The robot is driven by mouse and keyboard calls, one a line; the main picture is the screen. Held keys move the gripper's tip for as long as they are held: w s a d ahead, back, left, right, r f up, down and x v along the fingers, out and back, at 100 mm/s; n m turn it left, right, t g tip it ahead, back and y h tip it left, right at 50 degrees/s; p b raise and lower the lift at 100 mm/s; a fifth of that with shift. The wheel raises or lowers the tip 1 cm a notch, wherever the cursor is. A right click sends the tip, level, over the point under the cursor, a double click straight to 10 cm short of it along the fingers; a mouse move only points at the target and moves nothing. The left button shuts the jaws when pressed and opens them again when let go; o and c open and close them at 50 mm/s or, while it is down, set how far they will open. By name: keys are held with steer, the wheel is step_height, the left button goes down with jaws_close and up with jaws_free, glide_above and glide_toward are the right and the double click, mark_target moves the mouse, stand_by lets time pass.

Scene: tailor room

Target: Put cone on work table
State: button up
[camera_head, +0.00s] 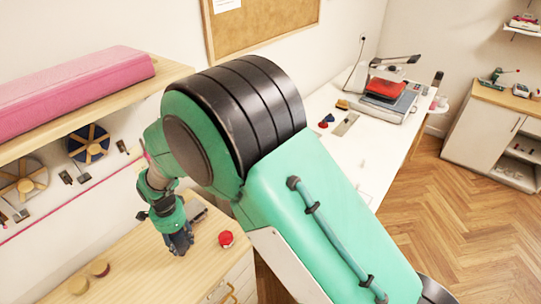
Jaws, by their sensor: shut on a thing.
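My gripper (179,243) points down over the wood-topped cabinet (140,262) at lower left. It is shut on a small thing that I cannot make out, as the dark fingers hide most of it. I cannot tell whether this is the cone. A round red item (226,239) stands on the same top, a little right of my gripper and apart from it. A long white table (335,150), which may be the work table, runs along the wall behind my arm. My arm hides part of it.
Wooden floor lies open at right.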

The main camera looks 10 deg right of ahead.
steer(key=w+d+r+m+p, duration=0.1)
steer(key=w+d+m, duration=0.1)
steer(key=w+d, duration=0.8)
steer(key=w+d+r+m+p, duration=0.1)
steer(key=w+d+m, duration=0.2)
steer(key=w+d, duration=0.6)
steer(key=w+d+r+m+p, duration=0.1)
steer(key=w+d+m+p, duration=0.1)
steer(key=w+d, duration=0.8)
steer(key=shift+w+d+r, duration=0.1)
steer(key=shift+w+d, duration=0.05)
steer(key=shift+d, duration=0.95)
steer(key=shift+w+d+r, duration=0.1)
steer(key=shift+w+d, duration=0.05)
steer(key=shift+d, duration=0.95)
steer(key=w+d+m+p, duration=0.1)
steer(key=w+d+m, duration=0.1)
steer(key=d, duration=1.9)
steer(key=w+d+r+m+p, duration=0.1)
steer(key=d+m, duration=0.3)
steer(key=d, duration=1.7)
steer(key=shift+w+p, duration=0.65)
steer(key=shift+w, duration=0.25)
steer(key=shift+d, duration=0.1)
steer(key=shift+f, duration=3.15)
steer(key=shift+f, duration=1.9)
